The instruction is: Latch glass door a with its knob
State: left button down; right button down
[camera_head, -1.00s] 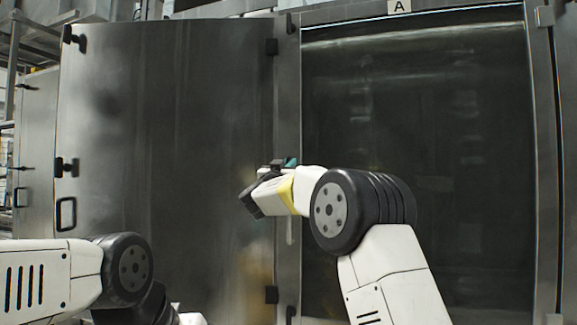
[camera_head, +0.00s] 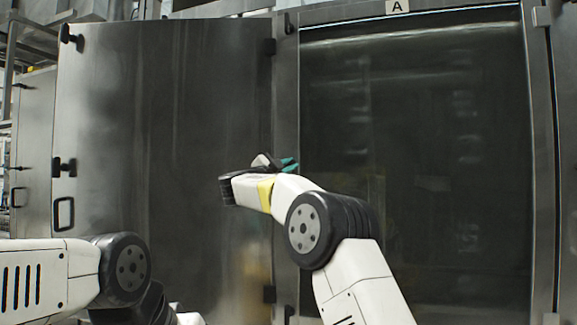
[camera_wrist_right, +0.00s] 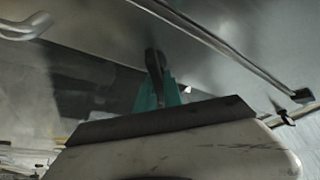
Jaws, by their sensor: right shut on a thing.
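Glass door a (camera_head: 420,150) is the large dark pane under the "A" label (camera_head: 397,6) in the head view, and it looks flush in its frame. My right gripper (camera_head: 287,163), with teal fingers, is at the pane's left edge, about mid-height. In the right wrist view the teal fingers (camera_wrist_right: 158,88) are shut around a dark knob (camera_wrist_right: 155,62) standing out from the metal surface. The knob is hidden behind the gripper in the head view, and its latch angle cannot be told. My left arm shows at the lower left, but its gripper is out of view.
A wide steel door (camera_head: 160,150) with dark hinges and a looped handle (camera_head: 64,213) stands left of the glass door. A steel post (camera_head: 286,100) separates the two. A curved metal handle (camera_wrist_right: 25,27) and a long rod (camera_wrist_right: 215,45) show in the wrist view.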

jog(key=m+g, duration=0.1)
jog(key=m, duration=0.1)
jog(key=f+m+g, duration=0.1)
jog(key=m, duration=0.2)
jog(key=shift+w+a, duration=0.1)
jog(key=shift+w, duration=0.05)
jog(key=shift+f+m+g+y, duration=0.15)
jog(key=shift+m+g+y, duration=0.35)
jog(key=shift+m, duration=1.2)
jog(key=c, duration=1.5)
grip_release()
jog(key=shift+a, duration=0.1)
jog(key=v, duration=0.7)
jog(key=shift+s+a, duration=0.2)
jog(key=shift+s, duration=0.15)
